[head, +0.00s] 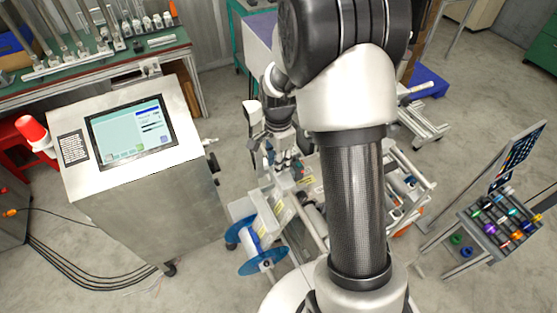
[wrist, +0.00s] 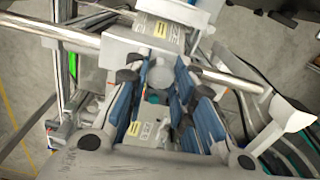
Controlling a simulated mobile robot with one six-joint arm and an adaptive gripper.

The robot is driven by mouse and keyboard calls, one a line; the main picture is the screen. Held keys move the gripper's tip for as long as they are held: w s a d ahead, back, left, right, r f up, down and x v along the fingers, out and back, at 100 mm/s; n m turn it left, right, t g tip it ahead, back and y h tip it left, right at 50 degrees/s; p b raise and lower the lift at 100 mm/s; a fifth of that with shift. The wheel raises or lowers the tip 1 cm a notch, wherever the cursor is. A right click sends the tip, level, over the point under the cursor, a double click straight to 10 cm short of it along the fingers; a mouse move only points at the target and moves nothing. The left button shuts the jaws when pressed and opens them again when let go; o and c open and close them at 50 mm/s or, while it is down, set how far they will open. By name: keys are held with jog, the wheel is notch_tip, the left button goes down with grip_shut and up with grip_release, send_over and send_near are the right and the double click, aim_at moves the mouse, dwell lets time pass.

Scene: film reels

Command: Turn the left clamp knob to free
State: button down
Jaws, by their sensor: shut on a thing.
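In the wrist view, a pale grey round knob (wrist: 160,73) sits between the blue-padded fingers of my gripper (wrist: 163,88). The fingers are shut on it from both sides. The knob is by a light metal block on a horizontal steel bar (wrist: 55,31). A small teal part (wrist: 153,99) shows just below the knob, partly hidden between the fingers. The knob's turn position cannot be read. In the head view, my gripper (head: 283,160) reaches down to the film-reel machine, and the knob itself cannot be made out there.
Blue reels (head: 262,260) stand at the machine's near left. A console with a screen (head: 133,131) is to the left. A rack of coloured rolls (head: 497,222) stands at the right. Labelled blocks (wrist: 161,31) lie close around my fingers. Open floor shows between these.

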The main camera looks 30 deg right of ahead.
jog(key=n, duration=0.5)
jog(key=shift+p, duration=0.3)
jog(key=n, duration=0.6)
jog(key=shift+n, duration=0.4)
jog(key=n, duration=0.6)
jog(key=shift+p, duration=0.35)
jog(key=n, duration=0.6)
jog(key=c, duration=1.3)
grip_release()
jog(key=shift+c, duration=0.2)
